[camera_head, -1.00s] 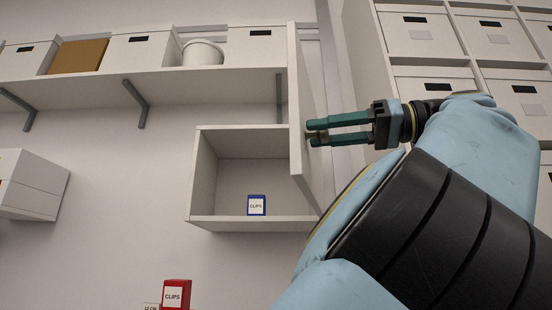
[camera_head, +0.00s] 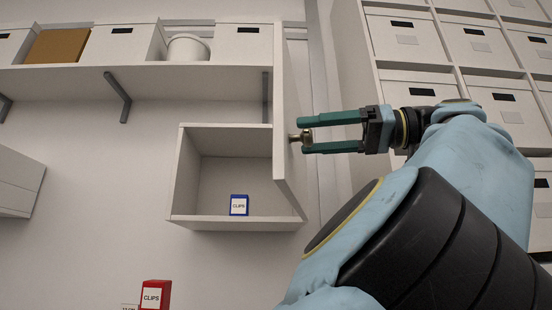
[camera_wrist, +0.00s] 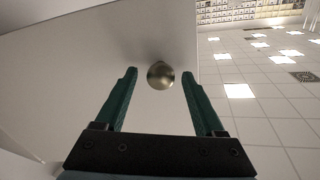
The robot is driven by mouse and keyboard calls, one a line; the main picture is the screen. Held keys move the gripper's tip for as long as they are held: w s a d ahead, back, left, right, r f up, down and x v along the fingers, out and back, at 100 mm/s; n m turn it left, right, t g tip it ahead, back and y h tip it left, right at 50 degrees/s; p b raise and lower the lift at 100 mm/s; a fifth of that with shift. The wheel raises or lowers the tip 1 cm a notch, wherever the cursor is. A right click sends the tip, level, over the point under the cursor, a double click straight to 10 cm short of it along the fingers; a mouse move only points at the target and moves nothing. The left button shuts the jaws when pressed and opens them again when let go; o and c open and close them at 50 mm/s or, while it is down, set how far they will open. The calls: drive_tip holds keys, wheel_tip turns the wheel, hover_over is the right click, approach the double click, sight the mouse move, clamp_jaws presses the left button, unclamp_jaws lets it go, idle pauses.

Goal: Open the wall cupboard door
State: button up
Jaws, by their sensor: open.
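The wall cupboard (camera_head: 178,190) is a white box on the wall, and its inside shows. Its white door (camera_head: 287,120) stands swung open at the right side, seen nearly edge-on in the head view. A brass round knob (camera_head: 302,137) is on the door's outer face; it also shows in the wrist view (camera_wrist: 160,75). My gripper (camera_head: 303,136) has green fingers and is open. In the wrist view the knob appears between the fingertips, with a gap on each side. A blue-and-white clips box (camera_head: 239,205) stands inside the cupboard.
A shelf (camera_head: 200,80) with white boxes, a brown box (camera_head: 57,46) and a white pot (camera_head: 188,48) runs above the cupboard. A rack of drawers (camera_head: 440,60) stands to the right. A red clips box (camera_head: 156,294) is below.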

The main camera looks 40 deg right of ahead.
drive_tip(key=p+v, duration=0.5)
drive_tip(key=v, duration=0.1)
idle(0.4)
drive_tip(key=shift+s+r, duration=0.1)
idle(0.5)
